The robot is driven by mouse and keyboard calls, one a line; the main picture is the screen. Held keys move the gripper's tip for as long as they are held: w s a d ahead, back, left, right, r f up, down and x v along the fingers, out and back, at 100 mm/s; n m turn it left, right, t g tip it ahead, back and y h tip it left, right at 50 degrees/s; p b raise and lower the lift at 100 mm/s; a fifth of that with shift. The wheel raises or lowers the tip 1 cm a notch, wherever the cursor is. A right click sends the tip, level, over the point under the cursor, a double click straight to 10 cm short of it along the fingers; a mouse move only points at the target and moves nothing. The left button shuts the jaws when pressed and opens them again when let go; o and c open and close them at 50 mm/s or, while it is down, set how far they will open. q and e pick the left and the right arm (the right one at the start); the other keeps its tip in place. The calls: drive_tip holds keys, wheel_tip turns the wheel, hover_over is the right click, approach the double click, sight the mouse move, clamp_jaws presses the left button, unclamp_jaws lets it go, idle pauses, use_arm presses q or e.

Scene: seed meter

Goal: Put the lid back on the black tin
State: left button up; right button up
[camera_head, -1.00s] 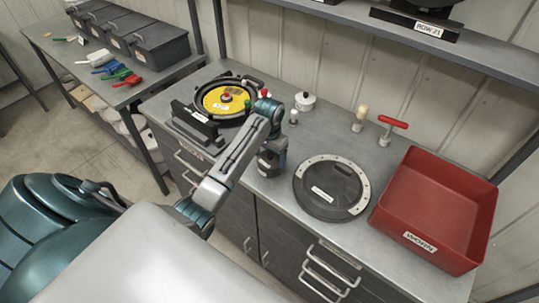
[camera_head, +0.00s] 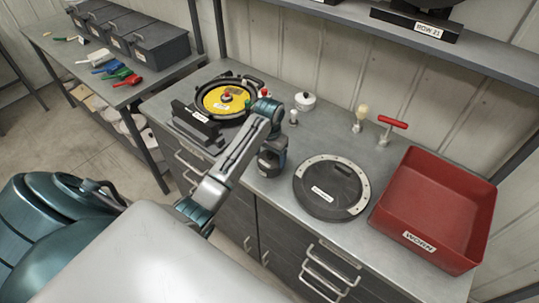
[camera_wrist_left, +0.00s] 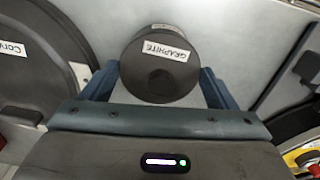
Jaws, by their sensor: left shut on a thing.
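The black tin (camera_head: 268,163) is on the grey worktop under my left gripper (camera_head: 277,150), left of the large round dark disc. In the left wrist view the tin (camera_wrist_left: 158,82) is a dark cylinder with a white "GRAPHITE" label, and the fingers of my left gripper (camera_wrist_left: 160,88) are shut on its two sides. A darker round spot shows on its face; I cannot tell if it is a knob or an opening. I cannot make out a separate lid for certain. My right gripper is not in view.
A dark round disc with a pale rim (camera_head: 331,188) and a red bin (camera_head: 437,254) are to the right. A yellow-centred round unit (camera_head: 207,110) is at left.

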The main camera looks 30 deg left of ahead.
use_arm(q)
drive_tip(key=shift+f, duration=0.15)
idle(0.9)
drive_tip(key=o, duration=0.9)
drive_tip(key=shift+r, duration=3.5)
clamp_jaws()
drive_tip(key=shift+f, duration=0.3)
